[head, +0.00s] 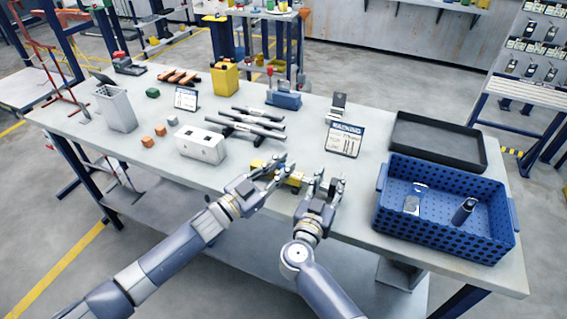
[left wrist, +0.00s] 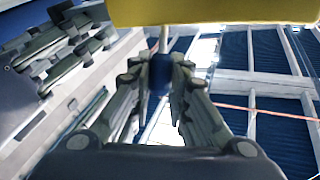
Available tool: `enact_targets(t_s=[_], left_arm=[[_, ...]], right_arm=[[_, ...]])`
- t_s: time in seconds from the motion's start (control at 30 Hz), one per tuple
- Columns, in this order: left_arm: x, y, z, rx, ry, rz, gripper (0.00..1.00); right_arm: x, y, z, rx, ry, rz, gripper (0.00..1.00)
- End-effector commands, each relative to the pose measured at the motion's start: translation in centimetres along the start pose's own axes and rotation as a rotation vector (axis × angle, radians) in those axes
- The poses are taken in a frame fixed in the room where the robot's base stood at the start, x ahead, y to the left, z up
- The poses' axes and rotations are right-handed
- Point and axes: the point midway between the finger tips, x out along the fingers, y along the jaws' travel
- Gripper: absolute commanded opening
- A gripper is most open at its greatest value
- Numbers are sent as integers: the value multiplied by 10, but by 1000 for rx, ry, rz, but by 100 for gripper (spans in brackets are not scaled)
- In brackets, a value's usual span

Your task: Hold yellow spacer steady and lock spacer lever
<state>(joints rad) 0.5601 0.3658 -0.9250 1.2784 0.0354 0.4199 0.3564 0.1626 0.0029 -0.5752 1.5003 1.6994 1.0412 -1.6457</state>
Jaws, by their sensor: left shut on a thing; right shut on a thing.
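The yellow spacer (head: 295,181) is at the table's front edge between my two grippers, partly hidden by them. In the left wrist view a yellow block (left wrist: 215,12), which looks like the spacer, spans the top. A thin metal rod with a dark blue knob, the spacer lever (left wrist: 160,74), comes from it. My left gripper (head: 283,168) has its fingers closed around this knob, also in the left wrist view (left wrist: 160,85). My right gripper (head: 328,184) is shut just right of the spacer, seemingly on its side; the exact contact is hidden.
A blue perforated crate (head: 445,222) and a black tray (head: 437,141) stand on the right. A sign (head: 344,139) stands behind my right gripper. Dark rods (head: 250,122) and a white block (head: 200,146) lie behind and left of my left gripper.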

Motion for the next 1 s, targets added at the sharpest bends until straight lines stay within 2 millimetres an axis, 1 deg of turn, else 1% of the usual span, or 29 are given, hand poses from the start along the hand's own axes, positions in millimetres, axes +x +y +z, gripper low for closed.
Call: enact_targets(t_s=[0.13,0.33,0.87,0.9,0.97,1.0], left_arm=[[-3,-1,1,29,64,-18,0],[-6,1,2,56,115,-28,0],[-7,3,3,65,135,-29,0],[-7,3,3,65,135,-29,19],[-7,3,3,64,135,-29,32],[-7,3,3,64,135,-29,37]], right_arm=[[-1,0,2,-2,-3,-2,2],[-1,0,2,-2,-3,-2,2],[-1,0,2,-3,-3,-2,2],[-1,0,2,-3,-3,-2,2],[-1,0,2,-3,-3,-2,2],[-1,0,2,-3,-3,-2,2]])
